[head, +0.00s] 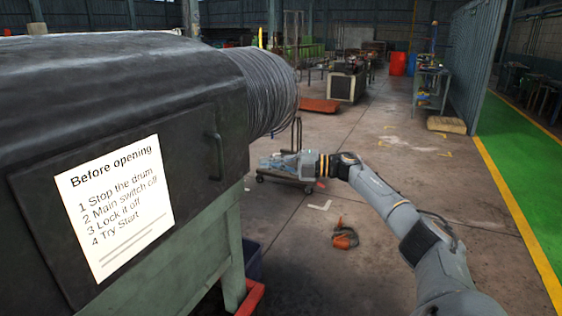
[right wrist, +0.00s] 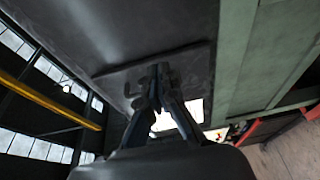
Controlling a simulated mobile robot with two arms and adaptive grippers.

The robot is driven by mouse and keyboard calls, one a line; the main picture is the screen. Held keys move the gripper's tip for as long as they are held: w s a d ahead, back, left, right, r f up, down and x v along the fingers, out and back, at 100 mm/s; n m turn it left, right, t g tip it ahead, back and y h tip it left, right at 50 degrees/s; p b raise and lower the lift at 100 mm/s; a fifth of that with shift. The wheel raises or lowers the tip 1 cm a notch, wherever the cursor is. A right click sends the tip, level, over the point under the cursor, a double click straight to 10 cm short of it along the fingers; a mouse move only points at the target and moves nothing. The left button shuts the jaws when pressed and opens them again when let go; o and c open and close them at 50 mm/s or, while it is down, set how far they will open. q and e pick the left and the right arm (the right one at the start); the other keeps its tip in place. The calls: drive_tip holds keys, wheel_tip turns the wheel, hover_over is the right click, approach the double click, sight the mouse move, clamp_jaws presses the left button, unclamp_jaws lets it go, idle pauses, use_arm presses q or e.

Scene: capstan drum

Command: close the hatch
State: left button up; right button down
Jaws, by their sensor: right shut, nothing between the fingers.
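The hatch (head: 188,137) is a dark rectangular panel on the side of the black drum housing (head: 120,75), at the left of the head view. It looks flat against the housing; I cannot tell whether a thin gap is left. It has a dark bar handle (head: 217,156) near its right edge and a white notice (head: 115,205). My right gripper (head: 266,161) is to the right of the hatch and apart from the handle in the head view. In the right wrist view its fingers (right wrist: 160,70) are shut and empty in front of the dark panel (right wrist: 190,62). My left gripper is out of view.
A coil of dark cable (head: 268,92) wraps the drum's end. A green frame (head: 228,245) carries the housing. A wheeled trolley (head: 287,180) stands beyond my right gripper, and an orange object (head: 345,238) lies on the floor. The floor at right is open.

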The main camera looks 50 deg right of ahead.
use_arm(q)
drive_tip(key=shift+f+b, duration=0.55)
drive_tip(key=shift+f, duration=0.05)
use_arm(e)
drive_tip(key=d, duration=0.4)
drive_tip(key=shift+d, duration=0.35)
